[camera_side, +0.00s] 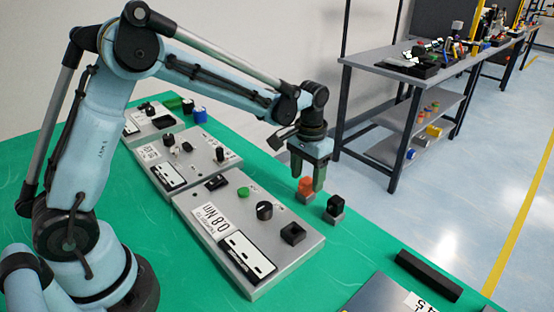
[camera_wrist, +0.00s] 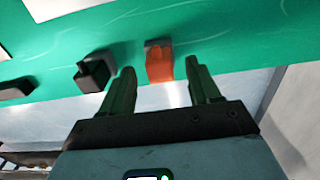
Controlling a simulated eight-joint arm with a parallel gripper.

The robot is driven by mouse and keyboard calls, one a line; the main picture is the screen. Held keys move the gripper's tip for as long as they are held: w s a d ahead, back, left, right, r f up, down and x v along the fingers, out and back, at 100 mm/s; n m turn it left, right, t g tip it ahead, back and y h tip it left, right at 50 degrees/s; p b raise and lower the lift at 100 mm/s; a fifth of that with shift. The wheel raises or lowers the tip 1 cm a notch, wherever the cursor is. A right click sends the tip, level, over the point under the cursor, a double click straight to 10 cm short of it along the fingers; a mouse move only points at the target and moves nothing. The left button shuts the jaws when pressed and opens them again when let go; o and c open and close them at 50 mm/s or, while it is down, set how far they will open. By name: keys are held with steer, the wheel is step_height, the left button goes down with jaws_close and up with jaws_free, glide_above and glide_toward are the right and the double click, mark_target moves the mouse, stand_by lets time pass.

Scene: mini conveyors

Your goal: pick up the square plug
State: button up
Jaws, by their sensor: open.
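Two small plugs stand on the green table: an orange one on a grey base (camera_side: 305,189) and a black one on a grey base (camera_side: 335,206). Their shapes are too small to tell surely which is the square plug. My gripper (camera_side: 308,178) points down at the orange plug, its jaws open. In the wrist view the orange plug (camera_wrist: 159,63) shows between the two fingertips (camera_wrist: 160,72), with gaps on both sides. The black plug (camera_wrist: 97,72) lies left of the left finger. I cannot tell whether the fingertips are still above the orange plug or around it.
A grey panel (camera_side: 222,254) with a knob, a green button and a black square socket (camera_side: 293,234) lies left of the plugs. More panels stand behind it. A black bar (camera_side: 429,275) lies at the front right. The table edge runs close behind the plugs.

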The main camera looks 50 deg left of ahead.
steer(key=shift+f, duration=1.25)
steer(key=c, duration=1)
steer(key=shift+c, duration=0.2)
steer(key=shift+r, duration=0.45)
steer(key=r, duration=0.3)
steer(key=shift+s+d+r, duration=0.1)
steer(key=shift+d+r, duration=0.15)
steer(key=shift+r, duration=0.1)
steer(key=s+d+r, duration=0.6)
steer(key=d, duration=0.3)
steer(key=s+a+r, duration=0.1)
steer(key=s, duration=0.5)
steer(key=shift+s, duration=0.15)
